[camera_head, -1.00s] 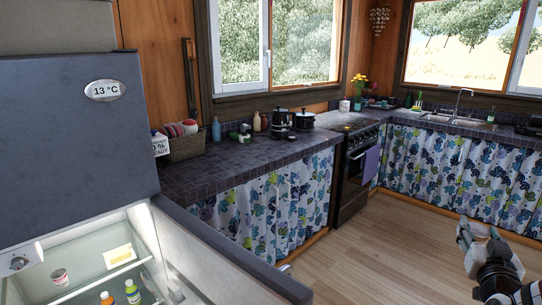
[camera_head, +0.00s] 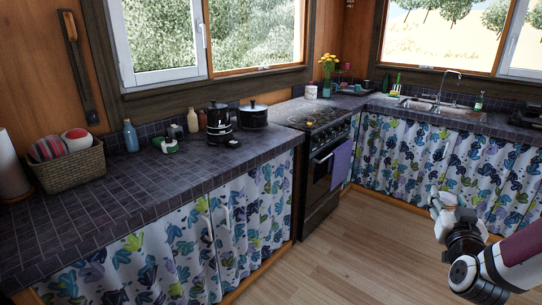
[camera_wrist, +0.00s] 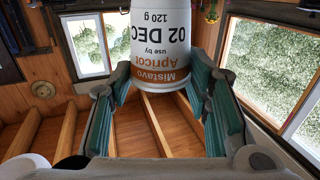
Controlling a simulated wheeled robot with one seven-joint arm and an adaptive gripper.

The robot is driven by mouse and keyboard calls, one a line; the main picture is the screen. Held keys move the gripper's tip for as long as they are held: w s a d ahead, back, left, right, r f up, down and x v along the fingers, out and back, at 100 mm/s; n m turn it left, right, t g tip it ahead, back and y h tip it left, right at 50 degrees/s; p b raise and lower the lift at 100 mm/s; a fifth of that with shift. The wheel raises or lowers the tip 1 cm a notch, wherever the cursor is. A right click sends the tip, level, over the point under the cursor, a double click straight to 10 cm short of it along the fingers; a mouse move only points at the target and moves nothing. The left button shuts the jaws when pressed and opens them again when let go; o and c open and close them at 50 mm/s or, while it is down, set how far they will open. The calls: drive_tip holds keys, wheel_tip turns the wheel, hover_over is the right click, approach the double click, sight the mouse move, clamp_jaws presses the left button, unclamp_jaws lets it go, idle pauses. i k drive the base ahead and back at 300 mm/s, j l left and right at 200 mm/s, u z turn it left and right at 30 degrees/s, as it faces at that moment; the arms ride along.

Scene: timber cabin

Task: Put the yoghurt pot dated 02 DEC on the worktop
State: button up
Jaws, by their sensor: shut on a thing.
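The yoghurt pot (camera_wrist: 161,42) fills the top middle of the wrist view. It is white with an orange lower band, and its label reads "02 DEC", "use by", "120 g" and "Apricot", upside down in the picture. My gripper (camera_wrist: 162,85) is shut on it, with a green-padded finger on each side. In the head view my gripper (camera_head: 439,203) is at the right, above the floor and apart from the worktop; the pot is not clear there. The dark tiled worktop (camera_head: 115,192) runs along the left, over a patterned curtain.
On the worktop stand a basket (camera_head: 72,165), a paper roll (camera_head: 10,170), bottles, a green-and-white item (camera_head: 168,146) and dark pots (camera_head: 219,124). The worktop's front left is bare. A stove (camera_head: 325,165) adjoins it. The wooden floor (camera_head: 345,255) is open.

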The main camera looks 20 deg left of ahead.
sight(124, 202)
drive_tip(key=i+u, duration=0.15)
drive_tip(key=i, duration=0.3)
drive_tip(key=i+l+u, duration=0.1)
drive_tip(key=i, duration=0.35)
drive_tip(key=i+l+u, duration=0.15)
drive_tip(key=i, duration=0.3)
drive_tip(key=u, duration=1.45)
